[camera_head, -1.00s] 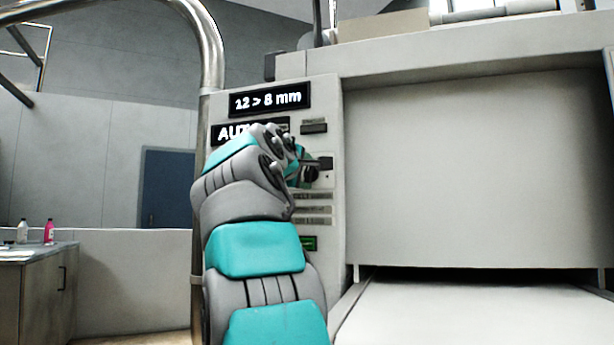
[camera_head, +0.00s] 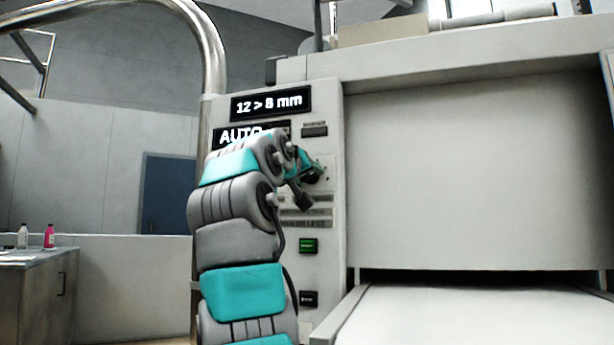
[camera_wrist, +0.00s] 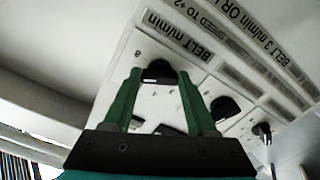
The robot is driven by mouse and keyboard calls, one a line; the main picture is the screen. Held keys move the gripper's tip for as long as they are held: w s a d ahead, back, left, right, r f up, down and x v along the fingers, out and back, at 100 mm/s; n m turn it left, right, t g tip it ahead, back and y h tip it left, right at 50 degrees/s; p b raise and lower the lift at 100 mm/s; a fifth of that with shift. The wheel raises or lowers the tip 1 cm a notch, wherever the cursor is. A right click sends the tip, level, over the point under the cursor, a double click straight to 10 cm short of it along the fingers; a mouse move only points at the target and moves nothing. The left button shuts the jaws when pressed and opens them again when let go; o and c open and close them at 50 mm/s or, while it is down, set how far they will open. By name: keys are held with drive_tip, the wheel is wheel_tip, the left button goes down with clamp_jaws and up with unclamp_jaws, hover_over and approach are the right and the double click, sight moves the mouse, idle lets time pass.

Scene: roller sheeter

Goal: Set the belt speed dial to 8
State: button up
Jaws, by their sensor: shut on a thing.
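The belt speed dial (camera_wrist: 158,71) is a black knob on a pale panel beside the label "BELT m/min" (camera_wrist: 178,36) in the wrist view. My gripper (camera_wrist: 160,78) has its two green fingers on either side of this knob and is shut on it. In the head view my gripper (camera_head: 313,171) is at the control panel (camera_head: 326,225), and it mostly hides the dial. The pointer and the number it is set to cannot be read.
A second black knob (camera_wrist: 224,108) and a small switch (camera_wrist: 262,130) sit beside the dial. Below my gripper are a green button (camera_head: 308,246) and a black button (camera_head: 309,298). Displays above read "12 > 8 mm" (camera_head: 270,103) and "AUTO" (camera_head: 239,136). A metal rail (camera_head: 213,60) stands left.

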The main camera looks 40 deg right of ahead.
drive_tip(key=m+p, duration=0.1)
drive_tip(key=m, duration=0.2)
drive_tip(key=shift+w+m, duration=0.1)
drive_tip(key=shift+m, duration=0.2)
drive_tip(key=shift+f+m+p, duration=0.1)
drive_tip(key=shift+m+p, duration=0.6)
drive_tip(key=shift+m, duration=1)
drive_tip(key=o, duration=1.4)
drive_tip(key=shift+c, duration=0.2)
drive_tip(key=b+v, duration=0.1)
drive_tip(key=v, duration=0.7)
drive_tip(key=shift+b, duration=0.4)
